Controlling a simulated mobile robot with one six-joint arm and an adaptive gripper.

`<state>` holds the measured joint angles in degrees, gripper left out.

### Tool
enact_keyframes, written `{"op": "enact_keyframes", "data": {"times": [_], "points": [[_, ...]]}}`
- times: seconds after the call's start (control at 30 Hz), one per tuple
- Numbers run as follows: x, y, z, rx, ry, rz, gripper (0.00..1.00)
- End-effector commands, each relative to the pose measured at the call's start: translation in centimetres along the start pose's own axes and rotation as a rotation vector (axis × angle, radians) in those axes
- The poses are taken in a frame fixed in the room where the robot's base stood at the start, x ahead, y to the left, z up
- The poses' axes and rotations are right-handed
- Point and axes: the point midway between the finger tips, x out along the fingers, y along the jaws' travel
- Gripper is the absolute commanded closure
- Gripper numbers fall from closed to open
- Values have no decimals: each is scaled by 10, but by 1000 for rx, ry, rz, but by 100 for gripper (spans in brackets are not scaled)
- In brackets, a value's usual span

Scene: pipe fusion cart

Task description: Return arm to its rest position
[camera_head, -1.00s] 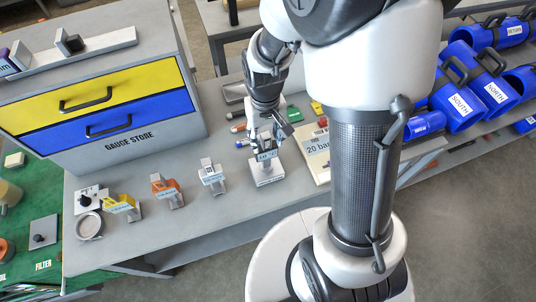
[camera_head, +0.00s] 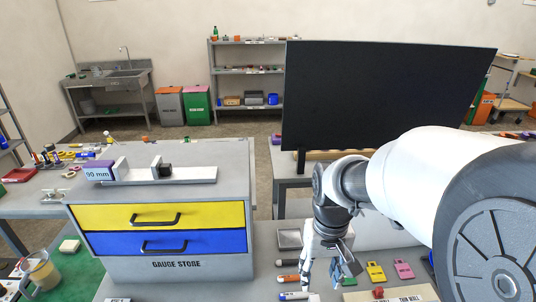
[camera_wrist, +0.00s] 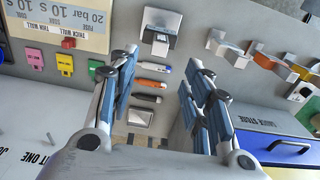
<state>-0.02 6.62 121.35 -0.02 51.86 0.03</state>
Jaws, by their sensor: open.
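My gripper (camera_head: 328,272) is at the right of centre in the head view, by the right side of the gauge store cabinet (camera_head: 176,268). In the wrist view my gripper (camera_wrist: 164,66) has its two fingers spread wide with nothing between them. A small grey labelled block (camera_wrist: 160,22) stands on the bench beyond the fingertips, apart from them. Several markers (camera_wrist: 151,83) and a small metal tray (camera_wrist: 140,117) show between the fingers, lower down on the bench. The white arm covers part of the right side in the head view.
The cabinet has a yellow drawer (camera_head: 165,215) and a blue drawer (camera_head: 168,243), both shut. A large dark screen (camera_head: 385,95) stands behind the arm. A printed card (camera_wrist: 75,22) and coloured tags (camera_wrist: 66,62) lie near the fingers. Small holders (camera_wrist: 222,43) stand right.

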Motion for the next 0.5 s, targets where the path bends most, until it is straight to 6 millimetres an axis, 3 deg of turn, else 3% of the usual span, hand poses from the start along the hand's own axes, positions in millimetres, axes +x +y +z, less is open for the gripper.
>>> {"op": "enact_keyframes", "data": {"times": [0.17, 0.33, 0.5], "points": [[-17, 0, 22, 0, 72, 0, 55], [-35, 1, 67, 1, 191, 1, 55], [-38, 1, 111, 2, 305, 1, 55]]}}
